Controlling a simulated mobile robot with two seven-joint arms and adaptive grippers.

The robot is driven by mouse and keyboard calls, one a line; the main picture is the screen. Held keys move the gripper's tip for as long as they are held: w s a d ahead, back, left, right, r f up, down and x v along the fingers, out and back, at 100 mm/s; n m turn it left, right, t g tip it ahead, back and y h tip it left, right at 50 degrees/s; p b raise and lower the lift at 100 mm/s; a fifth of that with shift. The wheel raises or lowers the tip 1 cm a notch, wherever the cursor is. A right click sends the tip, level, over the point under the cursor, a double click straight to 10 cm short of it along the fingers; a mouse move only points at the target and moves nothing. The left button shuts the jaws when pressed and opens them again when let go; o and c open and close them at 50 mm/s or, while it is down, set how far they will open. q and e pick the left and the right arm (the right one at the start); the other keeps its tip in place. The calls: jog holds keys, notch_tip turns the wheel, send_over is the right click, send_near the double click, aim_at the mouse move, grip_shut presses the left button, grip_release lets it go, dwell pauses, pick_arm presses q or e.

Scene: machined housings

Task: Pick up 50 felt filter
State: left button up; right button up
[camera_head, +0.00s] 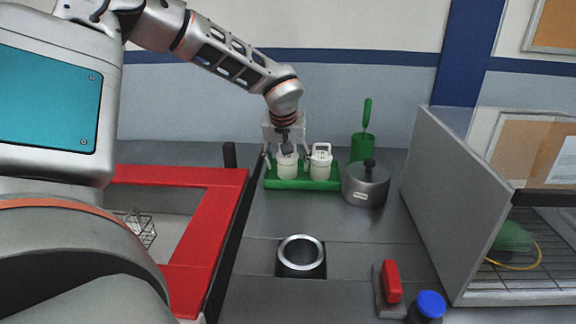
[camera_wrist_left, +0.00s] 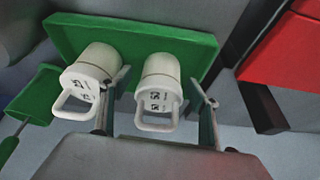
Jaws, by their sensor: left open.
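Two white cylindrical filters with loop handles stand on a green tray (camera_head: 305,184), which also shows in the left wrist view (camera_wrist_left: 130,30). One is the left filter (camera_head: 288,168), seen in the left wrist view on the right (camera_wrist_left: 158,85). The other is the right filter (camera_head: 321,164), seen in the left wrist view on the left (camera_wrist_left: 88,75). Both carry small dark markings that are too blurred to read surely. My left gripper (camera_head: 287,155) is open, its fingers on either side of the left filter in the head view. Contact cannot be told.
A metal ring cup (camera_head: 302,262), red-handled block (camera_head: 391,283) and blue-capped jar (camera_head: 430,305) are nearer. A red-framed bin (camera_head: 207,225) is left, a grey cabinet (camera_head: 455,215) right.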

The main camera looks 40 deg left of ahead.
pick_arm(q)
jog(key=shift+r, duration=0.1)
jog(key=c, duration=1.2)
